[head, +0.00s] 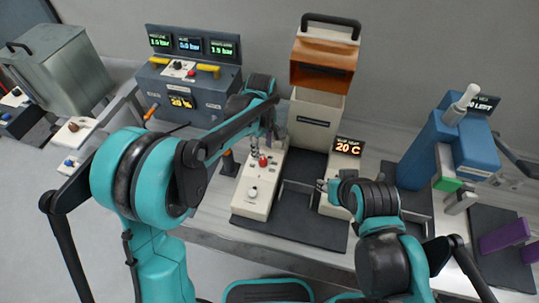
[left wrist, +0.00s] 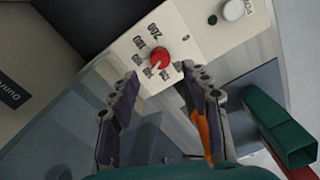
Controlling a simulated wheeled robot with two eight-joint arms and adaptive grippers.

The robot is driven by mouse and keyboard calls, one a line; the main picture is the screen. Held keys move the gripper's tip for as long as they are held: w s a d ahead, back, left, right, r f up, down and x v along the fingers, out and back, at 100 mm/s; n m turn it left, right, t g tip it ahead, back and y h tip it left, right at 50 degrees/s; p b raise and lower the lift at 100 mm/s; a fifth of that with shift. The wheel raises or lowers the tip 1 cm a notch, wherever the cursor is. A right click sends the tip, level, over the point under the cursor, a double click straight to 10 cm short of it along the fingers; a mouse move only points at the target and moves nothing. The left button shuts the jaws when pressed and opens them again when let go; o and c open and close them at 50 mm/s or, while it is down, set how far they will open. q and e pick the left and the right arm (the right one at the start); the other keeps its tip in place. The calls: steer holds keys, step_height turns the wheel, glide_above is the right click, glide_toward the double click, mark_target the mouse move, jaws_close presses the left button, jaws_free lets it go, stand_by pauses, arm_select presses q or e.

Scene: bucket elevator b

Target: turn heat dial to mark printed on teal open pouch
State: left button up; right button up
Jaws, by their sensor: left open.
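The heat dial is a red knob (left wrist: 157,61) on a pale panel, with printed numbers curving around its left and lower side in the left wrist view. The clearest reads 200; the pointer's exact setting is unclear. The knob also shows in the head view (head: 263,161). My left gripper (left wrist: 160,78) is open, its fingertips to either side of and just short of the knob, with no clear contact. It is above the panel in the head view (head: 266,138). My right gripper (head: 325,186) is by the right-hand panel, its jaws too small to read. I cannot identify a teal open pouch.
A display (head: 348,146) reads 20 C. A white button (head: 253,191) sits in front of the dial. An orange-topped sealer housing (head: 322,62) stands behind. A dark object with orange (head: 229,160) is left of the panel. A green, red-edged shape (left wrist: 280,130) is at right in the wrist view.

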mark_target(263, 160)
arm_select(q)
step_height(263, 160, down, 6)
steer(key=shift+f+b, duration=0.15)
steer(key=shift+b, duration=0.55)
jaws_close()
